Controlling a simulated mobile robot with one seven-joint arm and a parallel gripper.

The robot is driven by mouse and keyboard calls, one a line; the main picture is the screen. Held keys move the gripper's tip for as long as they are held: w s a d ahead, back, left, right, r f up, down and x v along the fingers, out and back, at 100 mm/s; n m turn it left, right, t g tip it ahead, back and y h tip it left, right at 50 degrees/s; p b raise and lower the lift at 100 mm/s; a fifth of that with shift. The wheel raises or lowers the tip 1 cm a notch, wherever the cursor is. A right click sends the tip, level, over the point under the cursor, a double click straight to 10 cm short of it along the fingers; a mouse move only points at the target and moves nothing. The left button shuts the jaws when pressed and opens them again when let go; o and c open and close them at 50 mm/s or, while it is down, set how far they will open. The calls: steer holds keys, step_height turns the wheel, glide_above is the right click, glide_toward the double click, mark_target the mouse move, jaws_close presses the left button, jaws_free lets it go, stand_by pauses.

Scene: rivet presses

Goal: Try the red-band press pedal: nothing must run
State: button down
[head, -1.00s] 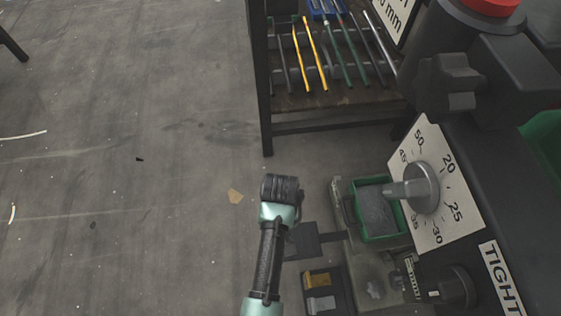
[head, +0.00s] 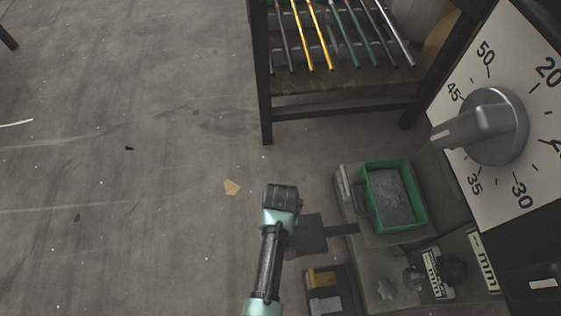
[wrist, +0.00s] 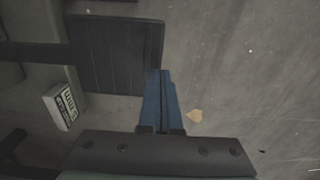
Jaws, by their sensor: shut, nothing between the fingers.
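A dark flat pedal plate (head: 311,234) sits low beside the press base, on an arm leading right. In the wrist view a ribbed black pedal (wrist: 115,50) fills the upper left. My gripper (wrist: 164,75) has its blue fingers together and empty. Their tips show at the pedal's near right edge; I cannot tell whether they touch it. In the head view my arm's end hides the fingers. The press's dial (head: 489,126) is at the right, with its grey pointer toward the left. No red band shows now.
A green tray (head: 414,221) stands on the press base. A rack (head: 340,115) with coloured rods stands behind. A dark bin (head: 314,306) with yellow and grey pieces is at the bottom. Brown scrap (head: 232,187) lies on the floor; the left floor is mostly clear.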

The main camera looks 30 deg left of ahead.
steer(key=shift+f, duration=0.25)
step_height(320, 180, down, 8)
steer(key=t+h+b, duration=0.1)
steer(key=h+b, duration=0.1)
steer(key=b, duration=0.2)
steer(key=shift+f+t, duration=0.2)
steer(key=shift+t, duration=0.2)
steer(key=shift+s+d+f+b, duration=0.1)
steer(key=shift+d+f+b, duration=0.1)
steer(key=shift+b, duration=0.2)
steer(key=shift+r, duration=0.1)
steer(key=w+p+v, duration=0.1)
steer(key=p+v, duration=1.2)
steer(key=v, duration=0.2)
steer(key=shift+a+r+h, duration=0.3)
steer(key=shift+r, duration=0.05)
steer(key=shift+s, duration=0.1)
